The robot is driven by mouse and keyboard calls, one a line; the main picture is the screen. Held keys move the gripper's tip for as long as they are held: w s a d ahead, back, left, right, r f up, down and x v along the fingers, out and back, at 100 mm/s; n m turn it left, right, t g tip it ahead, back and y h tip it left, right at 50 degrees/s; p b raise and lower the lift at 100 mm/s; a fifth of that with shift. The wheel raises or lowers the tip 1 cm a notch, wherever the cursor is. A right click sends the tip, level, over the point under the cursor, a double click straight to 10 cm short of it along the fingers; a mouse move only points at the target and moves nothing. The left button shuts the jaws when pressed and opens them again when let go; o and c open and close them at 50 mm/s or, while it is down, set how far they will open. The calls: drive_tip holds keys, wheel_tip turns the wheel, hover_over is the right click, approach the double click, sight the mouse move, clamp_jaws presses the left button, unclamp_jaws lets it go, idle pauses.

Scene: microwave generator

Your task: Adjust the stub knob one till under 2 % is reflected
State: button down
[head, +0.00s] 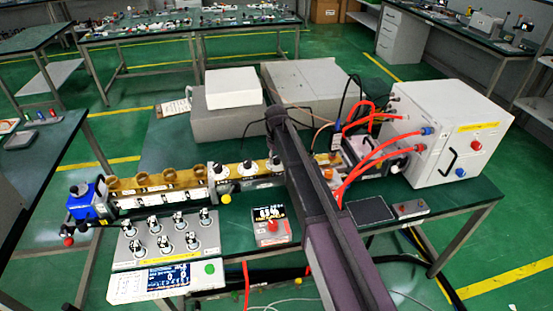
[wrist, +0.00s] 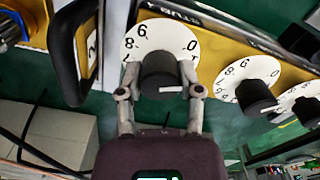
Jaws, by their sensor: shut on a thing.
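In the wrist view my gripper (wrist: 159,74) is shut on a black stub knob (wrist: 159,88), one finger on each side. A white numbered dial (wrist: 140,37) lies behind the knob, and a short white pointer mark shows on the knob's face. Which stub number this is cannot be read. In the head view my arm hides the gripper and part of the yellow waveguide (head: 190,178).
Two more dialled knobs (wrist: 255,95) (wrist: 306,110) sit to the right in the wrist view. A dark curved handle (wrist: 72,50) is close on the left. A panel of several knobs (head: 170,237) and a white generator box (head: 450,135) with red cables stand on the bench.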

drive_tip(key=m, duration=0.4)
drive_tip(key=shift+m, duration=2.3)
drive_tip(key=shift+c, duration=1.3)
unclamp_jaws()
